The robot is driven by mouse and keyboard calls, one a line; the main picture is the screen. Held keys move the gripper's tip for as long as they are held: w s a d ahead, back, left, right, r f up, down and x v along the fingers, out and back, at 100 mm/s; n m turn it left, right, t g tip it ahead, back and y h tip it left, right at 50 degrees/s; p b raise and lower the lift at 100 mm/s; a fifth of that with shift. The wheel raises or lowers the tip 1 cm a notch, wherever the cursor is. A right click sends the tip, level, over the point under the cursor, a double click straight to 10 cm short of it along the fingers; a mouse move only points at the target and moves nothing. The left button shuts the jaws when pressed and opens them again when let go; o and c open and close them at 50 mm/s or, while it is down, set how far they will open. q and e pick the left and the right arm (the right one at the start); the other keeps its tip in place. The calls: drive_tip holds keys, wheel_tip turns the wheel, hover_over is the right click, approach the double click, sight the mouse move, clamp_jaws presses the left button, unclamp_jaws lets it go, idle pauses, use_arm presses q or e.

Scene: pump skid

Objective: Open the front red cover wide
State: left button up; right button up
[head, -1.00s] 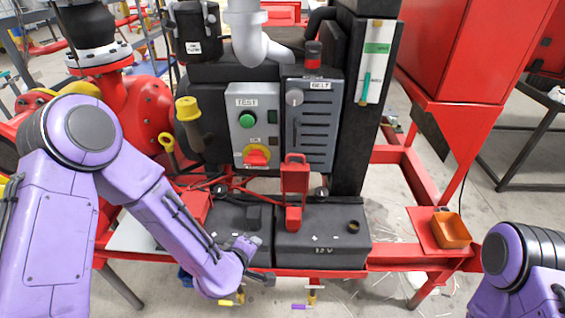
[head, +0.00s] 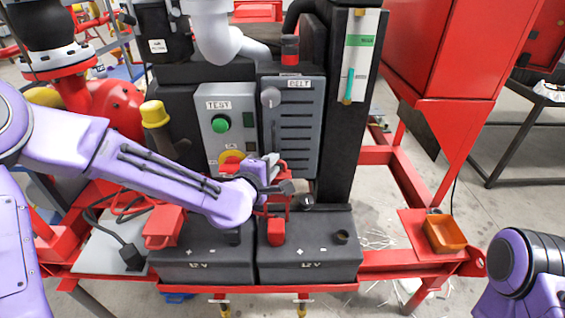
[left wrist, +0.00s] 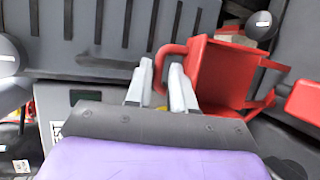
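The red cover (left wrist: 225,75) stands raised on the right black battery box, its hollow inside and looped handle (left wrist: 163,70) showing in the left wrist view. In the head view its lower part (head: 276,232) shows on the box; my left gripper hides much of the upper part. My left gripper (left wrist: 161,66) is at the handle. Its two fingers are a little apart, with the side of the handle loop at the gap between the tips. I cannot tell whether they touch it. My right gripper is out of view.
A second red cover (head: 165,227) is on the left battery box (head: 200,265). A grey panel with a green button (head: 221,123) and a grey slotted belt guard (head: 293,130) stand close behind. An orange bin (head: 444,233) is at the right.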

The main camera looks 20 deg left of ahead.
use_arm(q)
drive_tip(key=shift+s+r, duration=0.1)
drive_tip(key=shift+s, duration=0.05)
clamp_jaws()
drive_tip(key=shift+d+r, duration=0.1)
idle(1.2)
